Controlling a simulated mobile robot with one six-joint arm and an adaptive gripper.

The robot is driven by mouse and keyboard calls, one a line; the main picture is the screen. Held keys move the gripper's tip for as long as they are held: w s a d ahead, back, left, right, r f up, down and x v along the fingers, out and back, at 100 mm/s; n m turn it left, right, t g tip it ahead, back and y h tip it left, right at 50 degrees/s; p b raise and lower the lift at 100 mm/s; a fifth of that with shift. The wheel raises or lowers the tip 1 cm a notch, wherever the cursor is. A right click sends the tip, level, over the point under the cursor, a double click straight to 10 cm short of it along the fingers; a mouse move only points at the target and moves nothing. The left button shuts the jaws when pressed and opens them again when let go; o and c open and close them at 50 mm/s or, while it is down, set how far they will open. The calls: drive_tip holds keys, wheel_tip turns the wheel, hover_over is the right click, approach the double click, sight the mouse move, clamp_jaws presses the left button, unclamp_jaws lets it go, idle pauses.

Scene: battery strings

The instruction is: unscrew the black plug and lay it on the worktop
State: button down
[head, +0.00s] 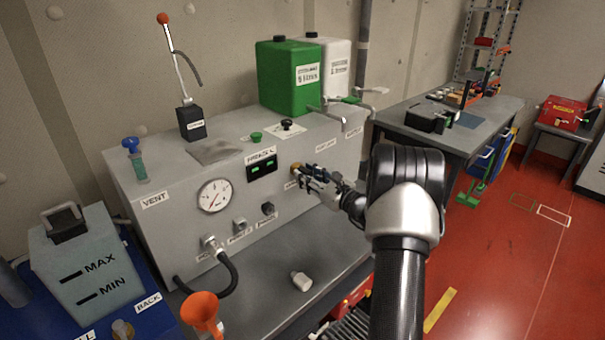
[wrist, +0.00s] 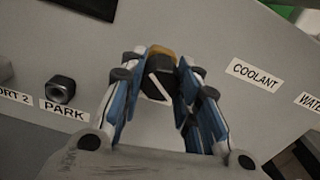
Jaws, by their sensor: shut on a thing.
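The black plug (wrist: 157,86), with a white line across its face, sits between my fingers in the wrist view. A brass-coloured fitting (wrist: 160,52) shows right behind it on the grey panel. My gripper (wrist: 155,88) is shut on the plug, one blue-and-white finger on each side. The plug is at the fitting; how far it is threaded in cannot be told. In the head view my gripper (head: 306,177) is at the panel front, beside the brass fitting (head: 296,167), and the plug is hidden by the fingers. The grey worktop (head: 262,283) lies below the panel.
A small white object (head: 301,280) lies on the worktop. A black hose (head: 232,268) and orange funnel (head: 202,308) are at the left. The dark PARK fitting (head: 268,208) is left of my gripper. Worktop around the white object is mostly clear.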

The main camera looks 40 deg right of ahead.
drive_tip(key=shift+f+n+b, duration=0.1)
drive_tip(key=shift+n+b, duration=1.6)
drive_tip(key=shift+b, duration=0.95)
drive_tip(key=shift+n, duration=1.2)
drive_tip(key=shift+s+d+f, duration=0.1)
drive_tip(key=shift+s+f, duration=0.05)
drive_tip(key=shift+s, duration=0.4)
drive_tip(key=shift+s+d+r, duration=0.1)
drive_tip(key=shift+s+r, duration=0.15)
drive_tip(key=shift+s, duration=0.8)
drive_tip(key=shift+s, duration=0.25)
drive_tip(key=s, duration=0.4)
drive_tip(key=shift+s+d, duration=0.15)
drive_tip(key=shift+s, duration=0.25)
